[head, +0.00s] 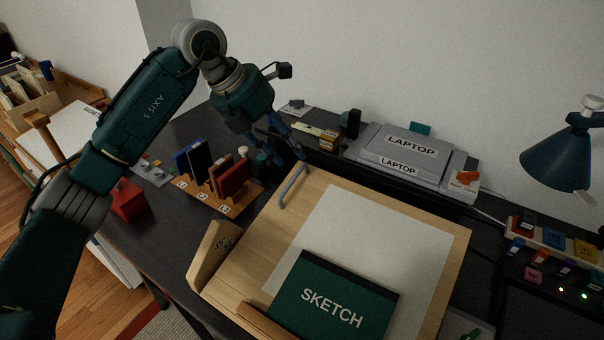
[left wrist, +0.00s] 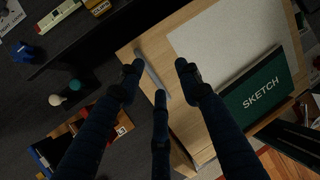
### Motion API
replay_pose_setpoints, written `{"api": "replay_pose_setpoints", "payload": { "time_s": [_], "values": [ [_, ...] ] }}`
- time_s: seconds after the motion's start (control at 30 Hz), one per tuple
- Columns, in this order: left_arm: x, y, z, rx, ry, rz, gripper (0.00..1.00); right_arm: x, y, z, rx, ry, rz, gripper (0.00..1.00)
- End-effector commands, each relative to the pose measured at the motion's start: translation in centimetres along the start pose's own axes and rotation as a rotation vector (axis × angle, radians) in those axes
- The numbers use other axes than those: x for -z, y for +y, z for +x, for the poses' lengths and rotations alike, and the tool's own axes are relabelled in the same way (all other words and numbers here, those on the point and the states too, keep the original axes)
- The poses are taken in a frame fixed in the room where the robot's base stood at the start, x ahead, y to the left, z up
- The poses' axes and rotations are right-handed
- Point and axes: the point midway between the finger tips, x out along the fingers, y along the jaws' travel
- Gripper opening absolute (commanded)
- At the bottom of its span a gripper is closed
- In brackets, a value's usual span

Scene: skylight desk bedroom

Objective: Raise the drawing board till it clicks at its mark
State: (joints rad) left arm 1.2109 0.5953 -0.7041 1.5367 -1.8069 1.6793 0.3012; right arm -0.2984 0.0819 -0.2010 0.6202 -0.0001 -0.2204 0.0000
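The wooden drawing board (head: 300,205) lies on the dark desk, with white paper on it. A grey bar handle (head: 292,186) is fixed near its far left edge; it also shows in the left wrist view (left wrist: 152,70). A wooden block with angle markings (head: 213,252) stands at the board's left side; the numbers are hard to read. My left gripper (head: 282,150) is at the far left corner of the board, by the handle. In the left wrist view its fingers (left wrist: 160,72) are spread, with the handle between or below them; contact cannot be told. My right gripper is not in view.
A green sketch pad (head: 333,298) lies on the board's lower part. A wooden rack with upright items (head: 215,187) stands left of the board. Laptops (head: 408,150) are behind it. A lamp (head: 560,155) and a row of coloured items (head: 550,240) are at right.

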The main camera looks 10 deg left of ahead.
Motion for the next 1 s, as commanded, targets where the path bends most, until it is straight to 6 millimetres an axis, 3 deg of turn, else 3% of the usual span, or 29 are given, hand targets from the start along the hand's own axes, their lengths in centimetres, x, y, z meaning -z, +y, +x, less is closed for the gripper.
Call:
{"api": "replay_pose_setpoints", "payload": {
  "time_s": [0.1, 0.23, 0.7, 1.0],
  "values": [
    [0.7, 2.4, -1.1, -0.081, 0.041, -0.021, 0.35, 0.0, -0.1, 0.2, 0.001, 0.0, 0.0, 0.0],
    [0.9, 3.0, -0.6, -0.099, 0.054, -0.027, 0.35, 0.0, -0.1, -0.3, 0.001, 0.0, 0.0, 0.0],
    [1.3, 3.5, 7.5, -0.093, 0.053, -0.026, 0.35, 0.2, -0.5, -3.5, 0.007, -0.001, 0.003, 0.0],
    [1.4, 3.8, 9.3, -0.095, 0.05, -0.024, 0.35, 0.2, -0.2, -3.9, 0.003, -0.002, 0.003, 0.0]
  ]
}}
